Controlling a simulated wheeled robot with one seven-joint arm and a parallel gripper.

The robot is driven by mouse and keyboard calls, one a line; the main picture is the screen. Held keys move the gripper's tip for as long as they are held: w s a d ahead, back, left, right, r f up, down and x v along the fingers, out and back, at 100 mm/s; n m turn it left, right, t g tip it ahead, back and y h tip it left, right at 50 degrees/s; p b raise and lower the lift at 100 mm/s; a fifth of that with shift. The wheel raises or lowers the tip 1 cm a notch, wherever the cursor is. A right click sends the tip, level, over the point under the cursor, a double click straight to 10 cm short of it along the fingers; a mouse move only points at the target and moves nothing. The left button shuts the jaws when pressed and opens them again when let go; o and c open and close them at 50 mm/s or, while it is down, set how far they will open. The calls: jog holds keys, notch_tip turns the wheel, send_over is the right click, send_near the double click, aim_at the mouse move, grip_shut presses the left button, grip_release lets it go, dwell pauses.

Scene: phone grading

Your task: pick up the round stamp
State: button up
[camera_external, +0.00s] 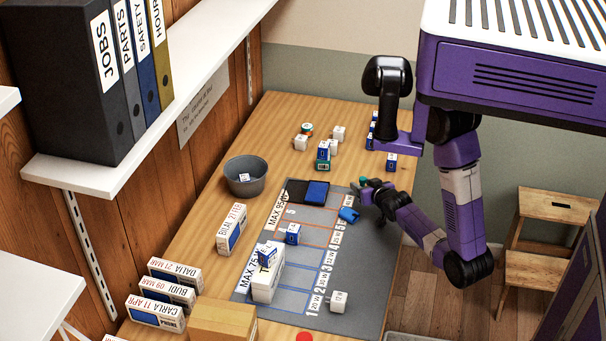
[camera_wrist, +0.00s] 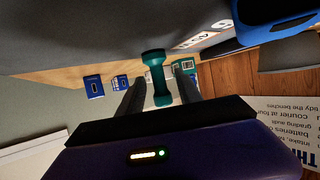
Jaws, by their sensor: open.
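The round stamp (camera_wrist: 156,75) is teal-green, with a narrow neck between two wider round ends. In the wrist view it lies between the two grey fingers of my gripper (camera_wrist: 160,80), which are apart. A gap shows beside it, and I cannot tell whether either finger touches it. In the external view the stamp is a small green shape (camera_external: 363,181) at the right edge of the grey mat (camera_external: 345,262), at the tips of my gripper (camera_external: 366,190). The fingers partly hide it there.
A blue object (camera_external: 348,214) lies close by on the mat; it also shows in the wrist view (camera_wrist: 275,22). An open ink pad (camera_external: 316,192) is left of my gripper. Small boxes (camera_external: 323,152) stand behind. A grey bucket (camera_external: 246,182) stands further left. The mat's centre right is clear.

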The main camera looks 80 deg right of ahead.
jog(key=shift+w+d+f, duration=0.1)
jog(key=shift+d, duration=0.05)
grip_shut()
dwell(0.4)
